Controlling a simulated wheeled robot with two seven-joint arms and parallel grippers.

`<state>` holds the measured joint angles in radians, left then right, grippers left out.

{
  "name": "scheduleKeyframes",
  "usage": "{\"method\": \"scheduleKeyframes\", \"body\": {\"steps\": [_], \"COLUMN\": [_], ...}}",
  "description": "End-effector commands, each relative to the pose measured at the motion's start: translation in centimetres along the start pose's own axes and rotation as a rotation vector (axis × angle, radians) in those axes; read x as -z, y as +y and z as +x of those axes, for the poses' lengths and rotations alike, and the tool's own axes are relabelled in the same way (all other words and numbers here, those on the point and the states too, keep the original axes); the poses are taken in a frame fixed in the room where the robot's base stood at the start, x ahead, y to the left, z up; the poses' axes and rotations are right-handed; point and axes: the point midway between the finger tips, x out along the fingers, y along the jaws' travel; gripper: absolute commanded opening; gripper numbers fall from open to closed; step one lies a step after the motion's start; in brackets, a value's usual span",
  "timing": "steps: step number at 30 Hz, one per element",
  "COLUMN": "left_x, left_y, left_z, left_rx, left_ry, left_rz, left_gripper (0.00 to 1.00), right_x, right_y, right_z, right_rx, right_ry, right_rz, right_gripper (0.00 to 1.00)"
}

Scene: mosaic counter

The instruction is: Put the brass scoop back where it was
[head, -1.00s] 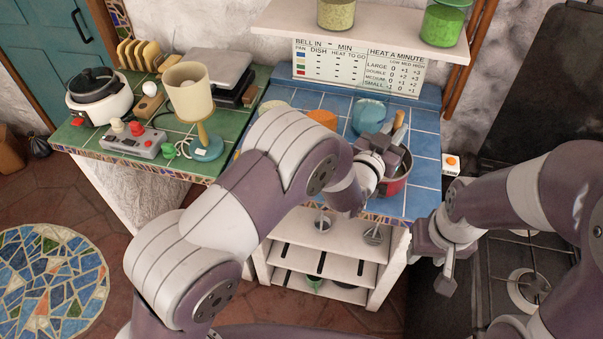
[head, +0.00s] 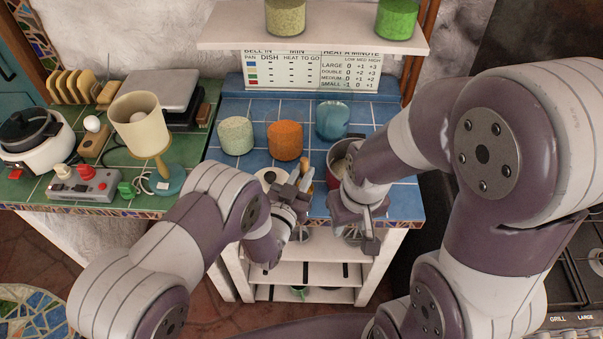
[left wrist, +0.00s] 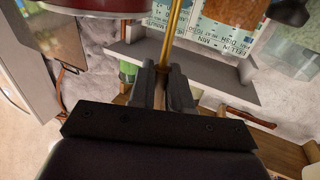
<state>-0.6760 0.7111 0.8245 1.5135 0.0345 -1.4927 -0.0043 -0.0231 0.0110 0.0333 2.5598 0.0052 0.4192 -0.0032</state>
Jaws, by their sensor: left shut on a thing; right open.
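My left gripper (head: 298,192) is at the front edge of the blue-tiled counter. It is shut on the brass scoop, whose thin brass stem (left wrist: 175,35) runs up from between the fingers in the left wrist view. A tan handle end (head: 306,168) shows beside this gripper in the head view. The scoop's bowl cannot be made out. My right gripper (head: 358,225) is open and empty, in front of the counter edge and below the red pot (head: 345,165), which my right arm partly covers.
A pale green jar (head: 236,135), an orange jar (head: 285,140) and a blue jar (head: 332,120) stand on the blue tiles (head: 262,108). A lamp (head: 140,125) and grey control box (head: 86,185) stand on the left counter. White shelves (head: 290,272) are below.

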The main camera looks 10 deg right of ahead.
Motion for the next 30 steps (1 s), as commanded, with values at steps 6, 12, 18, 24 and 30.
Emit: {"method": "scheduleKeyframes", "body": {"steps": [6, 12, 18, 24, 30], "left_x": [0.0, -0.3, -0.3, -0.1, -0.3], "left_y": [0.0, 0.0, 0.0, 0.0, 0.0], "left_z": [0.0, 0.0, 0.0, -0.5, -5.0], "left_rx": [0.0, 0.0, 0.0, 0.0, 0.0], "left_ry": [0.002, 0.001, 0.0, -0.001, -0.002], "left_rz": [0.0, 0.0, 0.0, 0.0, 0.0], "left_gripper": [0.0, 0.44, 0.44, 0.44, 0.44], "right_x": [0.0, -0.1, -0.1, 0.0, -0.2], "right_y": [0.0, 0.0, 0.0, 0.0, 0.0], "right_z": [0.1, 0.4, 0.4, 0.2, 1.3], "right_rx": [0.0, 0.0, 0.0, 0.0, 0.0], "right_ry": [0.0, 0.0, 0.0, 0.001, 0.0], "right_rz": [0.0, 0.0, 0.0, 0.0, 0.0], "right_gripper": [0.43, 0.43, 0.43, 0.43, 0.43]}}
